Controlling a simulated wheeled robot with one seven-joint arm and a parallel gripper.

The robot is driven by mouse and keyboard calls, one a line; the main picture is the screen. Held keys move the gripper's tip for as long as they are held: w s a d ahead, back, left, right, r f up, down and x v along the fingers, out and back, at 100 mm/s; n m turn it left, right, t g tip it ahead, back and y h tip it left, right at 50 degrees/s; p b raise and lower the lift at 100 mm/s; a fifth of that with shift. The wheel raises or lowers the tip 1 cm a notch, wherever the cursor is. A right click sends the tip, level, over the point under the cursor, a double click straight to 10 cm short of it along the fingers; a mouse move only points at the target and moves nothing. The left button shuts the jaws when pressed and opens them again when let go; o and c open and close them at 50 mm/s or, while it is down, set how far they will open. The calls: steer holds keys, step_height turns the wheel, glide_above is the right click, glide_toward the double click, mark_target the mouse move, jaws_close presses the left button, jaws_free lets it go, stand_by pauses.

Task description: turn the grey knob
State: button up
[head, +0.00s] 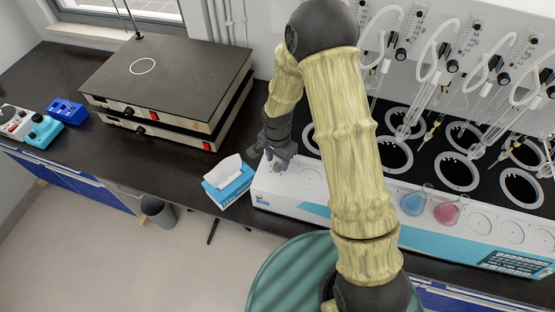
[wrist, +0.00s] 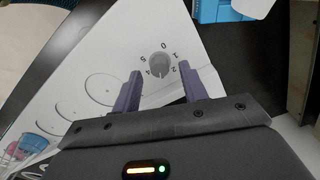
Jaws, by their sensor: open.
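The grey knob (wrist: 159,66) sits on the white top of the distiller (wrist: 118,63), with the numbers 0 to 5 printed around it. In the wrist view my gripper (wrist: 160,80) is open. Its two purple fingers stand apart, one to each side below the knob in the picture, and the knob shows in line with the gap between them. I cannot tell whether they touch it. In the head view my gripper (head: 274,158) is over the left end of the distiller (head: 310,207), and the knob is hard to make out there.
A tissue box (head: 229,184) stands just left of the distiller. Flasks of blue (head: 412,204) and pink liquid (head: 447,212) stand on the distiller's front ledge. A black hotplate (head: 170,75) is at the back left. Glass tubing rises behind the ledge at right.

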steer(key=shift+f, duration=0.8)
jaws_close()
